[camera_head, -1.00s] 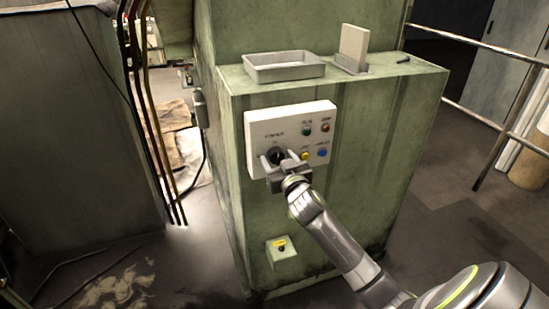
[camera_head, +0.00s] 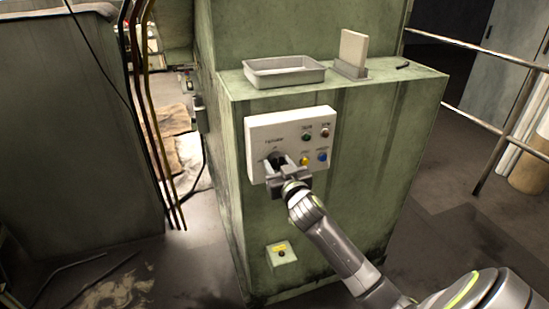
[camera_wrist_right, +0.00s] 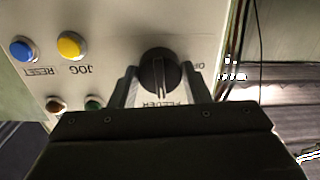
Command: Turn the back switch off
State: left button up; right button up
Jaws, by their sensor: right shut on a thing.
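A white control panel (camera_head: 262,130) is fixed to the front of a green machine cabinet. A black rotary switch (camera_head: 277,159) sits at its lower left. It also shows in the wrist view (camera_wrist_right: 159,72), with a pale pointer line running roughly up and down that picture and an upside-down label, which seems to read FEEDER, partly hidden below it. My right gripper (camera_head: 284,170) is at the panel with one finger on each side of the switch, shut on it. Its fingers show in the wrist view (camera_wrist_right: 162,85). My left gripper is out of view.
The panel has a green button (camera_head: 306,136), a red one (camera_head: 325,132), a yellow one (camera_head: 304,160) and a blue one (camera_head: 322,157). A small box with a yellow label (camera_head: 282,254) is lower down. A grey tray (camera_head: 285,76) lies on the cabinet top. A railing (camera_head: 502,135) stands at right.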

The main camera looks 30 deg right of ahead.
jog(key=n+p, duration=0.2)
jog(key=n, duration=0.1)
jog(key=shift+r, duration=0.1)
jog(key=shift+n+p, duration=0.35)
jog(key=shift+n, duration=0.65)
jog(key=shift+n+p, duration=0.6)
jog(key=shift+n, duration=0.1)
jog(key=shift+n+p, duration=0.65)
jog(key=shift+n, duration=1.35)
jog(key=o, duration=1.2)
jog(key=shift+p+v, duration=0.9)
jog(key=shift+v, duration=3.1)
